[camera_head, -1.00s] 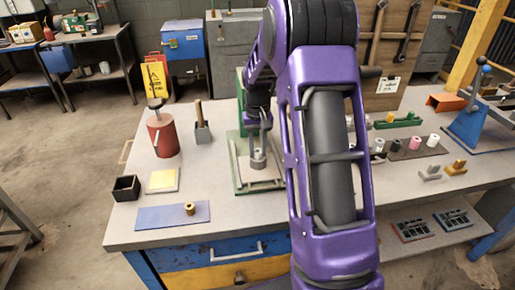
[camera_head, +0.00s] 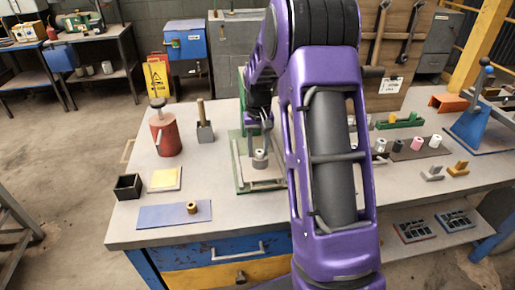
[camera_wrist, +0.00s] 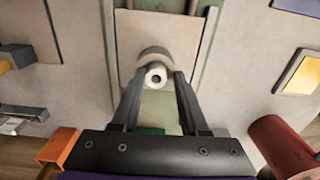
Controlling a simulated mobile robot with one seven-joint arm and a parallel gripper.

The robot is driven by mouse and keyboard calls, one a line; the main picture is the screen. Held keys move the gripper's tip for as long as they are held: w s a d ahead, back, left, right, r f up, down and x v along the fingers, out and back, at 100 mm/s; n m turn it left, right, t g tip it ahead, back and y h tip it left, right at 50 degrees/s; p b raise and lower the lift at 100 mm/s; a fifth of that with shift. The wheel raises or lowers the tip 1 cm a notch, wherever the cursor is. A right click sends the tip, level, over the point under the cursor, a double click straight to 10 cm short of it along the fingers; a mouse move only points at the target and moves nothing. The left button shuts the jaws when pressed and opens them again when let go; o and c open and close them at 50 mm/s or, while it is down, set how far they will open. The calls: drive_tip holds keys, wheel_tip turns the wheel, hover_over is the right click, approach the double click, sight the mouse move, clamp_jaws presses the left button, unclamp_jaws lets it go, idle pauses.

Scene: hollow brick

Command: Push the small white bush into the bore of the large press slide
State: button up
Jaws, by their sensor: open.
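The small white bush (camera_wrist: 156,73) shows in the wrist view as a pale ring with a dark hole. It is at a round grey part (camera_wrist: 154,54), apparently the press slide, which also shows in the head view (camera_head: 260,164). I cannot tell how deep the bush sits in the bore. My gripper (camera_wrist: 156,79) is open, with one finger on each side of the bush; contact is not clear. In the head view my gripper (camera_head: 260,136) is just above the grey part, over the green-edged press base (camera_head: 240,178).
A red can (camera_head: 165,135), a black box (camera_head: 127,187), a yellow-topped plate (camera_head: 165,179) and a blue mat (camera_head: 160,216) lie to the left. A dark mat (camera_head: 433,151) with several small cylinders is at right. My arm hides the table's middle.

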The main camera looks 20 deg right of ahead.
drive_tip(key=shift+s+d+f, duration=0.25)
drive_tip(key=shift+d, duration=0.15)
wheel_tip(320, 180, up, 18)
drive_tip(key=p, duration=0.1)
drive_tip(key=shift+w+a+p, duration=0.2)
drive_tip(key=shift+a+p, duration=0.15)
drive_tip(key=shift+p, duration=0.05)
